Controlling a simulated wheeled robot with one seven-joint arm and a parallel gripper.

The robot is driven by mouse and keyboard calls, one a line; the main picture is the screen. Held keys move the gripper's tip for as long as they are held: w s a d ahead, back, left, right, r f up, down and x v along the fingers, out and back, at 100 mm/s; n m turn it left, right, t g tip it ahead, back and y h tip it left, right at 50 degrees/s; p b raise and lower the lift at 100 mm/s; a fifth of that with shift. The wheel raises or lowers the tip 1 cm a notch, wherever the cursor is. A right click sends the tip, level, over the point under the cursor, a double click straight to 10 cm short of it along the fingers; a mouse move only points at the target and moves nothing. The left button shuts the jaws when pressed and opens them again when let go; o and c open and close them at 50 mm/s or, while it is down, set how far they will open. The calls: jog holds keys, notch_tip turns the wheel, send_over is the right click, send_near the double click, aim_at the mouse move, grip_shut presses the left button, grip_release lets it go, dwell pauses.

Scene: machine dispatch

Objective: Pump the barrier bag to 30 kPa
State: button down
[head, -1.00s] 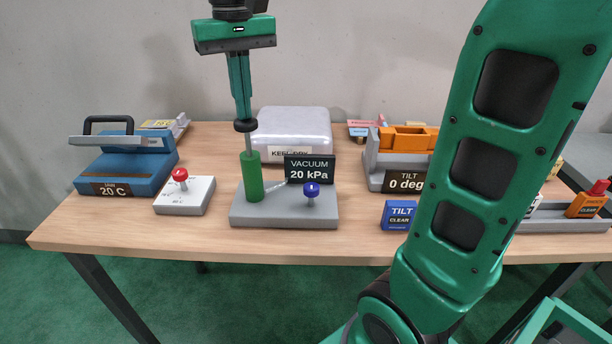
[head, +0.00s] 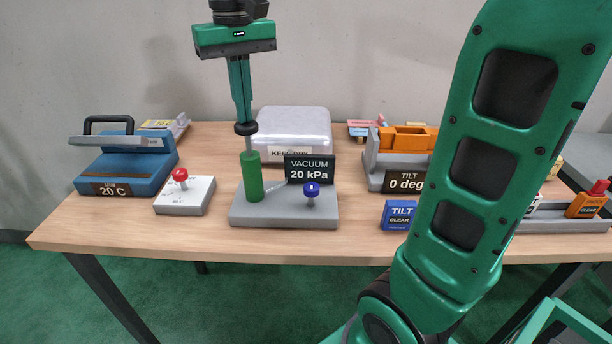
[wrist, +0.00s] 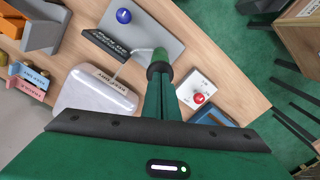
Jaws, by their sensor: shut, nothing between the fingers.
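The vacuum pump stands on a grey base (head: 285,216). It has a green cylinder (head: 252,178), a thin rod and a black knob (head: 246,128) on top. Its display (head: 310,169) reads VACUUM 20 kPa. A blue knob (head: 311,190) sits on the base's right side. The barrier bag (head: 293,128), pale and puffy with a partly hidden label, lies behind the pump. My gripper (head: 244,119) is shut with nothing between its fingers, pointing down with its tips at the black knob.
A white box with a red knob (head: 181,175) and a blue machine reading 20 C (head: 130,165) stand left. A tilt fixture reading 0 deg (head: 408,181) and a blue TILT CLEAR block (head: 398,215) are right. My arm covers the right side.

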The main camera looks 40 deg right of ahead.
jog(key=shift+r, duration=3.1)
jog(key=shift+a, duration=0.15)
